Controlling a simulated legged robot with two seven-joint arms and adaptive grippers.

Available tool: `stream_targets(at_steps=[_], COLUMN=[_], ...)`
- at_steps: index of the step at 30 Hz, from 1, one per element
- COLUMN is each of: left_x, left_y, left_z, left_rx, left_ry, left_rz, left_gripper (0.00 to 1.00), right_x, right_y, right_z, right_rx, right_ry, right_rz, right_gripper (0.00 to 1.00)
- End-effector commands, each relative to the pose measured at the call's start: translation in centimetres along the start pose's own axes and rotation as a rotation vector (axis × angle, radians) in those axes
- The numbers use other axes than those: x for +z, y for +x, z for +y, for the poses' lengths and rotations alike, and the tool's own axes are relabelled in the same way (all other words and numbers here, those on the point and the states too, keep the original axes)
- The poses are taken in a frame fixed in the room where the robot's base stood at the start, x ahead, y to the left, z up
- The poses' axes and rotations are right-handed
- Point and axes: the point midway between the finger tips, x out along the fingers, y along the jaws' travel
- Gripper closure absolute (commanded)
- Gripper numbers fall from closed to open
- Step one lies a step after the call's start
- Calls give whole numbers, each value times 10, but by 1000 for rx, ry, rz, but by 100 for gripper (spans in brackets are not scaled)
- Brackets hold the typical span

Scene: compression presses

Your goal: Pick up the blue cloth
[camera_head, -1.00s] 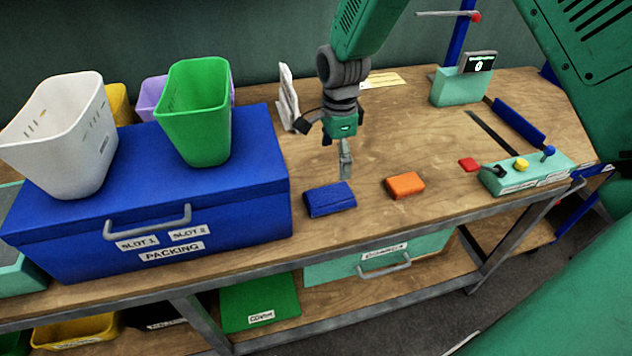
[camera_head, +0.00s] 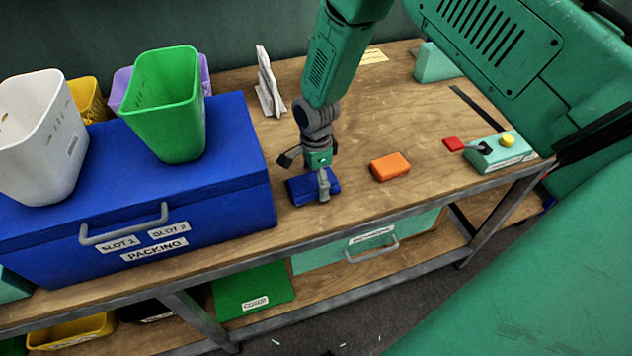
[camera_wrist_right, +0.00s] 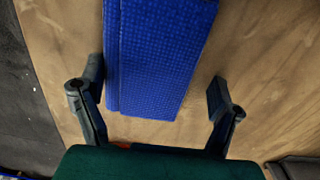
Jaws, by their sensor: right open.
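The folded blue cloth (camera_head: 300,188) lies flat on the wooden workbench, right of the blue packing box. My right gripper (camera_head: 323,184) is above it in the head view and hides part of it. In the right wrist view the cloth (camera_wrist_right: 158,55) reaches between the two spread fingers of my right gripper (camera_wrist_right: 160,100), with a gap on each side. The gripper is open and holds nothing. My left gripper is not in view.
An orange block (camera_head: 390,166) lies just right of the cloth. The blue packing box (camera_head: 60,225) with a green bin (camera_head: 165,105) and a white bin (camera_head: 40,140) stands at left. A button panel (camera_head: 500,152) is at right.

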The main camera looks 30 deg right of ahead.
Motion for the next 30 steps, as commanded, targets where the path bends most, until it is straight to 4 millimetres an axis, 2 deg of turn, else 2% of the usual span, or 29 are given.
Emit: stream_targets(at_steps=[5, 10, 11, 12, 15, 25, 30], left_x=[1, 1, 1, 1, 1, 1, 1], left_y=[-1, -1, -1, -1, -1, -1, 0], left_z=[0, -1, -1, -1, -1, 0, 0], left_rx=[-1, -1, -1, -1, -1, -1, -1], left_ry=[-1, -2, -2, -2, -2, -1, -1], left_rz=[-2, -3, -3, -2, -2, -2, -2], left_gripper=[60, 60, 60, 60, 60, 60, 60], right_x=[5, 2, 0, -1, -3, -4, -2], right_y=[6, 8, 9, 9, 10, 9, -15], right_z=[2, 0, -1, -1, -2, -1, -1], right_rx=[-6, -4, -4, -3, -3, 0, -3], right_ry=[-2, -1, -1, -1, 0, 1, 0], right_rz=[6, 2, 1, -1, -4, 2, 2], right_gripper=[16, 16, 23, 37, 66, 65, 66])
